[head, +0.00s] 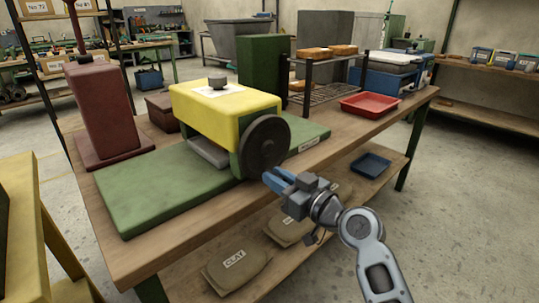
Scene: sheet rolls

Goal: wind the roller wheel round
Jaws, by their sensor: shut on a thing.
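The roller wheel (264,147) is a dark round disc on the near right end of the sheet roller. The sheet roller has a yellow top (226,104) with a dark knob and stands on a green base board (150,192) on the wooden bench. My gripper (275,180) is at the lower front rim of the wheel, its blue fingers closed together there. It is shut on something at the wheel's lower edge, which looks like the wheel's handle. The fingers hide the held part.
The wooden bench (190,228) also bears a dark red press (98,110), a wire rack (325,92) and a red tray (369,104). Clay bags (236,270) and a blue tray (371,163) lie on the lower shelf. The floor to the right is clear.

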